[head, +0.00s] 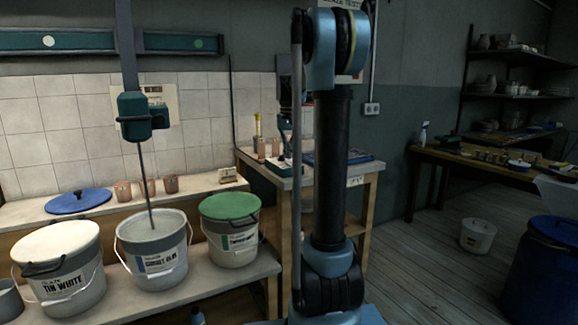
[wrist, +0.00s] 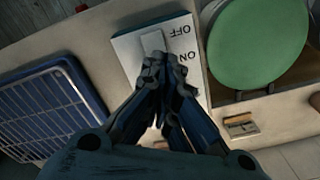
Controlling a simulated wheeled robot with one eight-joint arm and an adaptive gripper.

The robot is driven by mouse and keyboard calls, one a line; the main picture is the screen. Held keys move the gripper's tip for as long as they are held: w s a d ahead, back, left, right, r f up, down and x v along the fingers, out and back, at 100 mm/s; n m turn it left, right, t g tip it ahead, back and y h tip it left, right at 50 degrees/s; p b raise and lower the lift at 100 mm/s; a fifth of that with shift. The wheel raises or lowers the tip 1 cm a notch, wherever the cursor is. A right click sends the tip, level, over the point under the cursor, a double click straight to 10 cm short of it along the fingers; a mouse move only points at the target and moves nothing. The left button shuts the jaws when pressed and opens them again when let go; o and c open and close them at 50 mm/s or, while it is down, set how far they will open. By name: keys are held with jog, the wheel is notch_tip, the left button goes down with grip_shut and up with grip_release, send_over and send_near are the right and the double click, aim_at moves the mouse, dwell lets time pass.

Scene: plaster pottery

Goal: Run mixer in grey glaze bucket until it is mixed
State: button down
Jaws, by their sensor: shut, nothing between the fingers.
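The grey glaze bucket (head: 152,262) stands open in the middle of three labelled buckets on the bench. The teal mixer (head: 140,118) hangs above it from a wall rail, its thin shaft reaching into the bucket. Whether the shaft turns cannot be told. In the wrist view, a pale switch box (wrist: 128,48) carries the words OFF and ON, upside down, beside a light rocker (wrist: 153,41). My gripper (wrist: 162,62) is shut and empty, its fingertips right at the rocker's near end. Whether they touch it cannot be told; they hide part of the box.
A tin white bucket (head: 70,287) stands left of the grey one, and a green-lidded bucket (head: 230,245) right of it. A blue lid (head: 78,201) and small clay cups lie behind.

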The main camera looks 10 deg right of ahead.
jog(key=shift+f, duration=1)
dwell(0.7)
jog(key=shift+r, duration=3.55)
jog(key=shift+s, duration=0.1)
jog(key=s+a+f+n+t, duration=0.1)
jog(key=s+f, duration=0.3)
jog(key=s, duration=0.7)
jog(key=s+f, duration=0.5)
jog(key=s, duration=0.6)
jog(key=s+f+n+t, duration=0.1)
jog(key=s+f, duration=1.5)
jog(key=f, duration=0.1)
jog(key=shift+s+a+f+n, duration=0.15)
jog(key=shift+a+f+n, duration=0.1)
jog(key=shift+a+n, duration=0.05)
